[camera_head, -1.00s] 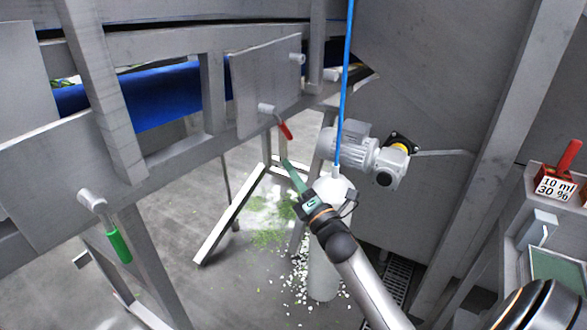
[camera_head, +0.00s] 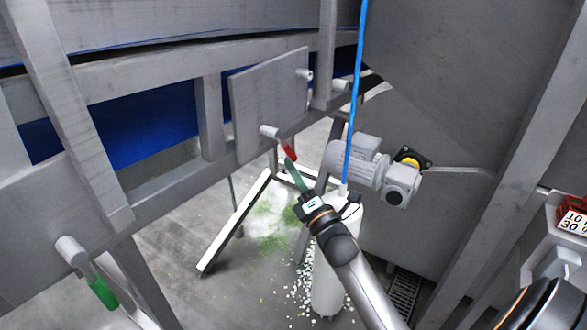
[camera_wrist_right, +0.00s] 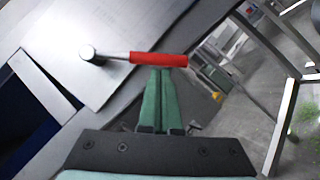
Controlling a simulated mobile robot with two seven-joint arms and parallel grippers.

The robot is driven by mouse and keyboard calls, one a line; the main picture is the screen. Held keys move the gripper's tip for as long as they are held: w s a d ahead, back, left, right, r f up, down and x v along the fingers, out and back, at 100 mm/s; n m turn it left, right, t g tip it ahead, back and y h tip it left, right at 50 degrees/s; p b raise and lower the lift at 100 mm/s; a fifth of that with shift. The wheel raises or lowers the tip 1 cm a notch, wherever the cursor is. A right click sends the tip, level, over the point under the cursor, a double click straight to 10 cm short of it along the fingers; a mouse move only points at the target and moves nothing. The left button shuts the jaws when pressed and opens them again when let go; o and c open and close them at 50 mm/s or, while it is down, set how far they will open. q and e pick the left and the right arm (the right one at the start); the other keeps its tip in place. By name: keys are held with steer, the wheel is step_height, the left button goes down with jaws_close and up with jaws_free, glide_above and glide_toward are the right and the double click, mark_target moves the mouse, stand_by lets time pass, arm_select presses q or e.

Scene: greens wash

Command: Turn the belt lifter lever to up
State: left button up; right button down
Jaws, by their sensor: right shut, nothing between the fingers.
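A lever with a red handle (camera_head: 288,150) sticks out from a grey metal plate (camera_head: 262,105) on the conveyor's side frame. In the head view it slants down to the right from its pivot. In the right wrist view the red handle (camera_wrist_right: 158,59) lies across the picture just beyond my fingertips. My right gripper (camera_head: 290,164) is shut and empty, its green fingers pointing at the handle. In the right wrist view the fingertips (camera_wrist_right: 160,69) are at the handle's edge; I cannot tell if they touch. Another lever with a green handle (camera_head: 103,293) hangs at lower left. My left gripper is out of view.
A blue belt (camera_head: 150,135) runs behind grey frame bars at left. A grey motor (camera_head: 360,162) and a blue hose (camera_head: 355,95) are close to my right forearm. A white cylinder (camera_head: 335,270) stands beneath it. Green scraps litter the floor.

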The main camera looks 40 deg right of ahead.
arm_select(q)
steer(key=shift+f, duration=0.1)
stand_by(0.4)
